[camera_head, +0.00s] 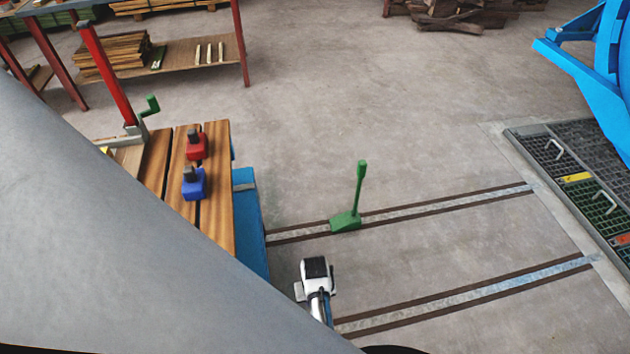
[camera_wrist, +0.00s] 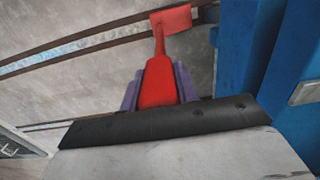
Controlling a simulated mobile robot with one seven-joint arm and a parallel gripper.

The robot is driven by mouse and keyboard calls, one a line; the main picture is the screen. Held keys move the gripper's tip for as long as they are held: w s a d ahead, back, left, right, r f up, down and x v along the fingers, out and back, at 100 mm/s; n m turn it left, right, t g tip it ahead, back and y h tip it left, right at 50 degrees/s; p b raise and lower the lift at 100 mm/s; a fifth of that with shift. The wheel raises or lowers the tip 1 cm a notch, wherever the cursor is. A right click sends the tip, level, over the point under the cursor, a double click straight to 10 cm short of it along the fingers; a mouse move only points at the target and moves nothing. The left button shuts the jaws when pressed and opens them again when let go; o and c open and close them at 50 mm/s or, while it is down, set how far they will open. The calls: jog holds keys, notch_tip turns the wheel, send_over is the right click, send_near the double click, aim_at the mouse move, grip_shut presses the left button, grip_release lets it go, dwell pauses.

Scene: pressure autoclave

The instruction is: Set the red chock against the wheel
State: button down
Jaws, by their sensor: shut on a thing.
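My gripper (camera_wrist: 158,88) is shut on the thick grip of the red chock (camera_wrist: 172,19), with a purple finger on each side. The chock's thin stem leads away to its red block, which shows over the near end of a floor rail, close to the blue cart (camera_wrist: 240,55). I cannot tell whether the block touches the rail. In the head view my wrist (camera_head: 315,272) is low between the two rails, right of the blue cart (camera_head: 250,225); the fingers and the red chock are hidden there. I cannot make out the wheel in either view.
A green chock with an upright handle (camera_head: 346,219) stands on the far rail (camera_head: 440,206). Red (camera_head: 196,147) and blue (camera_head: 194,186) blocks sit on the cart's plank deck (camera_head: 217,215). Floor grating (camera_head: 570,150) lies at right. The floor between the rails is mostly clear.

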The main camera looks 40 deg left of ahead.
jog(key=shift+f, duration=0.9)
jog(key=c, duration=1)
grip_release()
jog(key=shift+f, duration=0.1)
jog(key=shift+c, duration=0.2)
